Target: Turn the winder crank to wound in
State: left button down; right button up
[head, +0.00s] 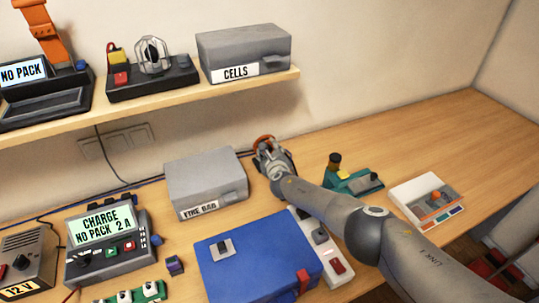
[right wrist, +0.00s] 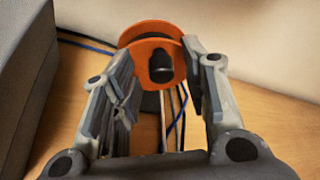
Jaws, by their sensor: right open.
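The winder (head: 265,138) shows as an orange piece at the back of the bench, near the wall, partly hidden by my right gripper (head: 268,152). In the right wrist view it is an orange drum (right wrist: 150,32) with a dark crank knob (right wrist: 161,66) on its face. My right gripper (right wrist: 152,62) is open, its fingers on either side of the knob. A gap shows left of the knob; whether the right finger touches the orange part I cannot tell. My left gripper is not in view.
A grey box (head: 205,178) stands left of my right gripper. A blue case (head: 255,255) and a white strip with switches (head: 322,243) lie in front. A teal device (head: 352,182) and a white tray (head: 422,190) stand right. A shelf (head: 150,100) overhangs the left. The back right is clear.

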jog(key=shift+w, duration=0.1)
jog(key=shift+c, duration=0.2)
grip_shut()
jog(key=shift+w+d+m+g+y, duration=0.2)
jog(key=shift+d+m+g+y, duration=0.3)
jog(key=shift+m, duration=0.65)
jog(key=shift+w+d+m+g+y, duration=0.25)
jog(key=shift+d+m+y, duration=0.45)
jog(key=shift+m, duration=0.45)
